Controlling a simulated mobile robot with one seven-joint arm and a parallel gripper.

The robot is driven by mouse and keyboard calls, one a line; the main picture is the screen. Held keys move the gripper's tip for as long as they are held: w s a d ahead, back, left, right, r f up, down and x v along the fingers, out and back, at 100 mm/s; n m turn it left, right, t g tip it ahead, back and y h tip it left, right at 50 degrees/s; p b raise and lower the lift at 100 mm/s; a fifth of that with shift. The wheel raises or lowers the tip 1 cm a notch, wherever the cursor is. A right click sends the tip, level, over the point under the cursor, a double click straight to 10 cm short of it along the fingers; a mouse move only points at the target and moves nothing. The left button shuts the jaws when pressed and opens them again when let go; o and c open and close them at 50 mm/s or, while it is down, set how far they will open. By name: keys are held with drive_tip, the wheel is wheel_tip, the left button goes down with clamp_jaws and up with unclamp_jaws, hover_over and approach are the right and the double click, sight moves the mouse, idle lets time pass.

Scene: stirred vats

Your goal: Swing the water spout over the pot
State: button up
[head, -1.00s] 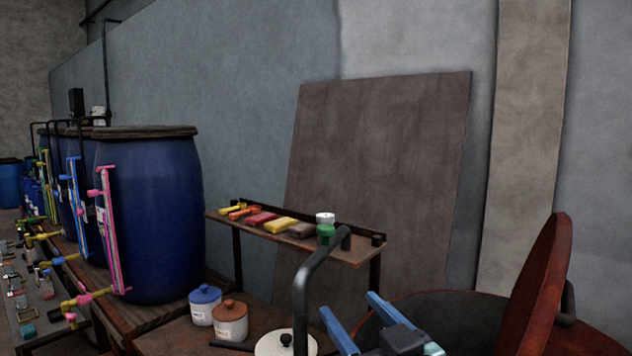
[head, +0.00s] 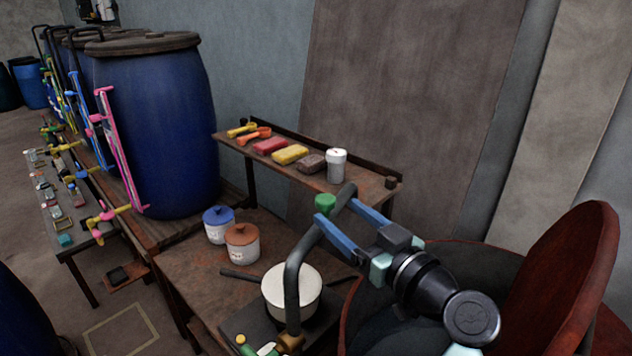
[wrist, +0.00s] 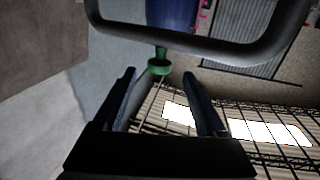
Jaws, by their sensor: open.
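The water spout (head: 292,270) is a dark grey curved pipe rising at the front, bending over at the top. A green knob (head: 325,204) sits near its upper end; a green piece also shows in the wrist view (wrist: 160,66), below the dark pipe (wrist: 190,42). The white pot (head: 272,292) with a dark long handle stands on a dark plate behind the spout, which hides part of it. My gripper (head: 335,211) is open, its blue fingers pointing at the knob. In the wrist view my gripper (wrist: 160,80) has the green piece centred just beyond its fingertips; contact cannot be told.
A shelf (head: 372,190) with coloured blocks and a white jar (head: 336,166) stands behind. Blue-lidded (head: 217,225) and brown-lidded (head: 242,247) jars stand left of the pot. A large reddish vat with a raised lid (head: 570,285) is at the right; blue barrels (head: 160,125) stand left.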

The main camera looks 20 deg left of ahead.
sight(318, 195)
drive_tip(key=p+x, duration=0.2)
drive_tip(key=x, duration=0.5)
drive_tip(key=shift+w+a+r, duration=0.1)
drive_tip(key=shift+a+r, duration=0.1)
drive_tip(key=shift+a, duration=0.1)
drive_tip(key=shift+w+a+f+p, duration=0.15)
drive_tip(key=shift+w+a+p, duration=0.2)
drive_tip(key=shift+w+a, duration=0.1)
clamp_jaws()
idle(0.7)
